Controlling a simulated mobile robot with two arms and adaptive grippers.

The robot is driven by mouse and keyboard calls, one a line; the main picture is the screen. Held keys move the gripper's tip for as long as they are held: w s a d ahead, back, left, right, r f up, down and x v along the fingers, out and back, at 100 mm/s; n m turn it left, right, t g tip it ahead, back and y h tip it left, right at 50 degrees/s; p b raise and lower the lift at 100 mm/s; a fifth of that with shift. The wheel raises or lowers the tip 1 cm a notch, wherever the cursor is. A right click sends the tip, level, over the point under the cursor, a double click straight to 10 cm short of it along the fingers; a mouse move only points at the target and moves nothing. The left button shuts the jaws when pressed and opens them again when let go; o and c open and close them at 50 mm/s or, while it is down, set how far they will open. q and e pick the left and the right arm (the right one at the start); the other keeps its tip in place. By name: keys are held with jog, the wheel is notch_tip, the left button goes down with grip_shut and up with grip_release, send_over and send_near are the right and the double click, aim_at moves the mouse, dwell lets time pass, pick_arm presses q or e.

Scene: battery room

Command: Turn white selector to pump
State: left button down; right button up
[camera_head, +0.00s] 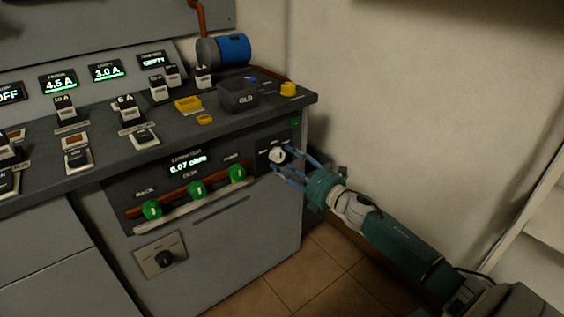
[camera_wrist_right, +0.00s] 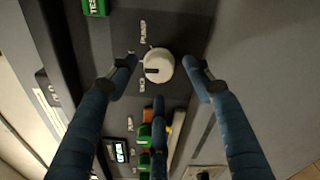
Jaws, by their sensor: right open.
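The white selector (camera_head: 277,155) is a round knob on a dark panel at the right end of the console front. In the right wrist view the white selector (camera_wrist_right: 160,65) shows a dark pointer mark on its left side. The label PUMP (camera_wrist_right: 143,31) lies above and left of it there; a second label below is hard to read. My right gripper (camera_head: 289,161) is open in front of the knob. In the wrist view its blue fingers stand around the knob, with a visible gap on either side. My left gripper is not in view.
Green knobs (camera_head: 196,188) on a red-brown bar sit left of the selector, with a lit display (camera_head: 187,166) above. A black rotary switch (camera_head: 164,258) is lower left. A green TEST button (camera_wrist_right: 96,6) is near the selector. The wall (camera_head: 400,90) stands to the right.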

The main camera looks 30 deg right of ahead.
jog(key=shift+w+a, duration=0.15)
jog(key=shift+w, duration=1.1)
jog(key=c, duration=1.1)
jog(key=shift+a+f, duration=0.15)
jog(key=shift+f, duration=0.05)
